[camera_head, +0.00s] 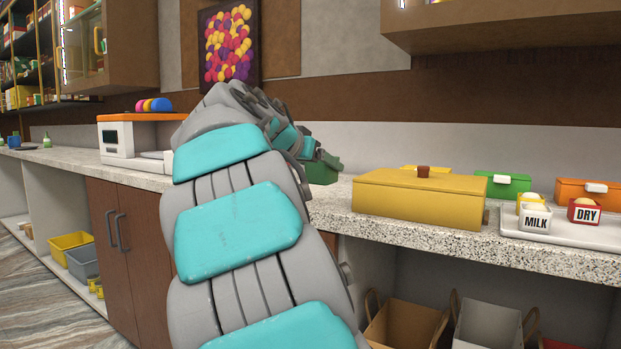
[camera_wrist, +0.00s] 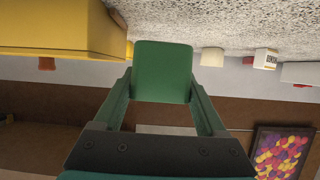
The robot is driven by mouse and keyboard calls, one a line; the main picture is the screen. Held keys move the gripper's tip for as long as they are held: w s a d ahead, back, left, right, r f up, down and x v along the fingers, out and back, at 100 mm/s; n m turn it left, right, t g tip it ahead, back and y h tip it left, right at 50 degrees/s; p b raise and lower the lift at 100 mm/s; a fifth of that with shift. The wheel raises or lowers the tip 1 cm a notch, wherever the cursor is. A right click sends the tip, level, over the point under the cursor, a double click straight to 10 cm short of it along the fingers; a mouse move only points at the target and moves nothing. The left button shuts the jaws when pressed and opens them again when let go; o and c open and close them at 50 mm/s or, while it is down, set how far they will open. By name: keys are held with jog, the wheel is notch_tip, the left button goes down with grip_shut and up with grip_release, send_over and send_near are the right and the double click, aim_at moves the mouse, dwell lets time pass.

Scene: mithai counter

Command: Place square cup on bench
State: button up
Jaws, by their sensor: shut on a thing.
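A green square cup (camera_head: 322,171) is at the end of my arm in the head view, beside the left end of the yellow box. In the wrist view the cup (camera_wrist: 162,70) shows as a green block between the two fingers. My gripper (camera_wrist: 161,100) is shut on it. The bench (camera_head: 335,213) has a speckled stone top, and the cup is over or at its surface; I cannot tell whether they touch. The bench top also fills the upper part of the wrist view (camera_wrist: 225,20). My arm hides part of the bench.
A large yellow box (camera_head: 420,200) stands right of the cup. Farther right are a tray (camera_head: 560,232) with a MILK container (camera_head: 535,218) and a DRY container (camera_head: 584,211). Green (camera_head: 503,185) and orange (camera_head: 588,194) boxes stand behind. A white appliance (camera_head: 125,142) is at left.

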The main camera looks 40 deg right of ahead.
jog(key=w+d, duration=0.2)
jog(key=w+d+f+p, duration=0.1)
jog(key=w+d, duration=0.5)
jog(key=shift+w+d+f+p, duration=0.15)
jog(key=shift+w+d+p, duration=0.1)
jog(key=shift+p, duration=0.1)
jog(key=shift+w+d, duration=0.35)
jog(key=shift+d, duration=0.2)
jog(key=shift+f, duration=1.75)
jog(key=shift+f, duration=0.15)
jog(key=o, duration=1.3)
jog(key=shift+c, duration=0.2)
jog(key=b+v, duration=0.1)
jog(key=v, duration=1.1)
jog(key=shift+s, duration=0.1)
